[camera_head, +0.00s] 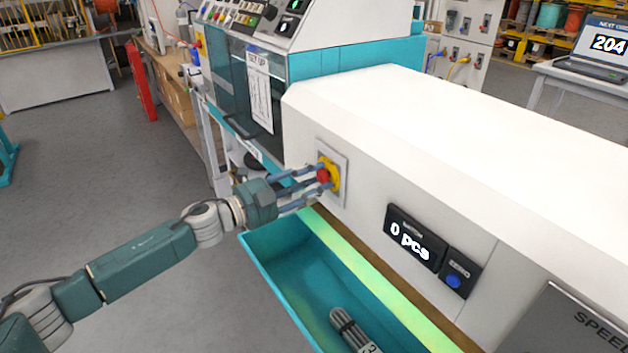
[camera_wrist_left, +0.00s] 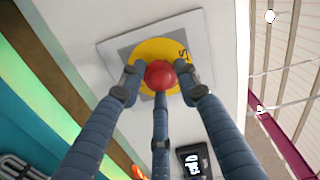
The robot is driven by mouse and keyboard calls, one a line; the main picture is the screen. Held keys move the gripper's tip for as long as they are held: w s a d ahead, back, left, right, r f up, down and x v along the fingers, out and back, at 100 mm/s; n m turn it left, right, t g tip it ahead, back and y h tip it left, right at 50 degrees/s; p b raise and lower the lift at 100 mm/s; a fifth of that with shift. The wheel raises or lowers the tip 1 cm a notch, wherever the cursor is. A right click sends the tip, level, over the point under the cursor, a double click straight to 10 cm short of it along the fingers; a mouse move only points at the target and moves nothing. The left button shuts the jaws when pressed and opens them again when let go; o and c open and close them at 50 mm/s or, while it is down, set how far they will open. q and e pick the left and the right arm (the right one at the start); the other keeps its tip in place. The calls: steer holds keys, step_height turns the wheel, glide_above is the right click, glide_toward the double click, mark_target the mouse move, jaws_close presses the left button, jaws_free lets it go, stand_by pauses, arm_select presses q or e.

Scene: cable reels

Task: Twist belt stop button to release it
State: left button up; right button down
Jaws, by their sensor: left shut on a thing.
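The belt stop button is a red knob (camera_head: 323,175) on a yellow round base (camera_head: 333,177), fixed to a grey plate on the white machine's side panel. The red knob (camera_wrist_left: 159,75) also shows in the middle of the left wrist view. My left gripper (camera_head: 318,177) comes from the left in the head view, its fingers around the button. In the left wrist view its three fingers (camera_wrist_left: 160,88) close about the red knob from both sides and below. The fingertips hide parts of the yellow base. My right gripper is not in view.
A teal tray (camera_head: 275,262) with a bundle of dark rods (camera_head: 352,328) lies below the button. A counter display (camera_head: 413,238) reading 0 pcs and a blue button (camera_head: 454,281) are to the right. A red post (camera_head: 140,84) stands behind my left arm.

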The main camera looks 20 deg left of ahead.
arm_select(q)
steer(key=shift+m, duration=0.3)
steer(key=o, duration=1.2)
steer(key=shift+w+d, duration=0.1)
steer(key=shift+w, duration=0.05)
steer(key=shift+s+a+f, duration=0.1)
steer(key=shift+s+a, duration=0.25)
steer(key=shift+s, duration=0.05)
steer(key=v, duration=1.1)
